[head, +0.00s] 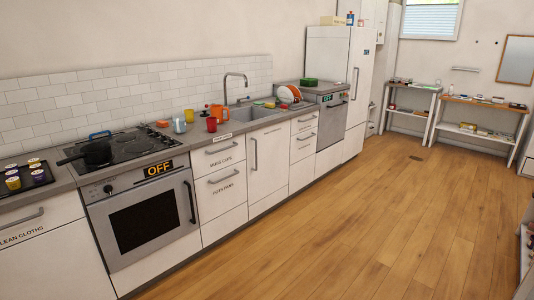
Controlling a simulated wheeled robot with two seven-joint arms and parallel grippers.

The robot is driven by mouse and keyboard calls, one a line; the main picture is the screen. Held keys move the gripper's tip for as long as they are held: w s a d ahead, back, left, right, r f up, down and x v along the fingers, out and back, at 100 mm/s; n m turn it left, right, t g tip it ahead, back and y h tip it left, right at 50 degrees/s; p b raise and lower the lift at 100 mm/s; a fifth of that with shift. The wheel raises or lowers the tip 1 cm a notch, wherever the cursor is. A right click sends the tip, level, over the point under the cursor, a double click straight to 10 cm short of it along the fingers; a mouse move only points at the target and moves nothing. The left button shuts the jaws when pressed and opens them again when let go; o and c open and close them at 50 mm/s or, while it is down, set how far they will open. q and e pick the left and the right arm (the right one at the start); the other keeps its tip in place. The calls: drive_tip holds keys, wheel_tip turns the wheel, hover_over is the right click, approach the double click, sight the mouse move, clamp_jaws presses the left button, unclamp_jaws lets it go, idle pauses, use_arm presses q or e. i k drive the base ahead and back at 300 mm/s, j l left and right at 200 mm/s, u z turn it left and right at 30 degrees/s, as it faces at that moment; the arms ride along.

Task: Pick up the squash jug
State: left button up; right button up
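An orange vessel (217,112) that looks like a jug stands on the counter, left of the sink. It is small in the head view, so I cannot be sure that it is the squash jug. A red cup (211,124) stands just in front of it and hides part of its lower side. Neither of my grippers shows in the head view.
A yellow cup (189,116) and a pale blue-grey vessel (179,125) stand left of the orange one. Further left are the hob with a black pan (96,152) and a dark tray (24,178). The sink (250,114) is to the right. The wooden floor (350,220) is clear.

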sight(216, 110)
drive_tip(key=i, duration=0.9)
drive_tip(key=i+l+u, duration=0.1)
drive_tip(key=i, duration=0.75)
drive_tip(key=i+l, duration=0.1)
drive_tip(key=i, duration=0.8)
drive_tip(key=j+u, duration=0.05)
